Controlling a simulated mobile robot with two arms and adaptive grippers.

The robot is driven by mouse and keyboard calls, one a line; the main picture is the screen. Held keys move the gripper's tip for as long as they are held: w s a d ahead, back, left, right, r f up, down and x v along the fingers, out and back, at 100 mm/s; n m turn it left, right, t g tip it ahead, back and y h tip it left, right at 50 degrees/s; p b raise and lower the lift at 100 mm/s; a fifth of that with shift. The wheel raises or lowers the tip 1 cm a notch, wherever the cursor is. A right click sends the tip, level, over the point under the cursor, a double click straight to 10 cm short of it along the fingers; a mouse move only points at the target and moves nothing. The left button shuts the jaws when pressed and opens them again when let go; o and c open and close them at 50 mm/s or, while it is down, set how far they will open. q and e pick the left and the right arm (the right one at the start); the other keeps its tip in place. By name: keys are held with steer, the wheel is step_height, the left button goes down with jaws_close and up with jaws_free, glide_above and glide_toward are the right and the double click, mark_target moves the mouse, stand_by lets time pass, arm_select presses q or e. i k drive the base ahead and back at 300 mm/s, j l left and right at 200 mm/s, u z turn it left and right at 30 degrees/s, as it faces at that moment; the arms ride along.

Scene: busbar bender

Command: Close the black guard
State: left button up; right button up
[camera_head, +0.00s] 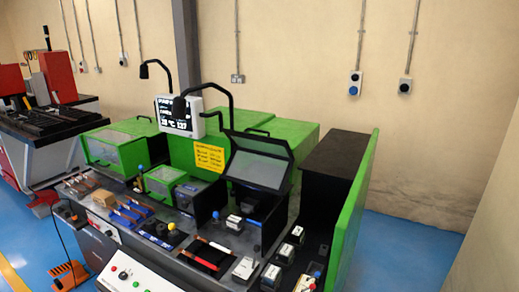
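The black guard (259,161) sits right of centre on the green machine in the head view. Its framed clear window panel is raised and tilted back, so the guard stands open. Dark side walls are below it, and small tooling blocks sit in front of it. Neither of my grippers shows in the head view.
A green guard with a window (165,178) is left of the black guard, and a larger green one (119,146) is further left. A monitor (180,117) stands behind. A tall green panel (352,215) bounds the right side. A control box (138,278) is in front. Blue floor (405,250) is clear at right.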

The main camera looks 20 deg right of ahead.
mark_target(290, 160)
steer(key=l+u, duration=0.1)
steer(key=u, duration=0.8)
steer(key=l+u, duration=0.15)
steer(key=u, duration=0.3)
steer(key=l, duration=2.35)
steer(key=k+l, duration=0.1)
steer(key=l, duration=2.2)
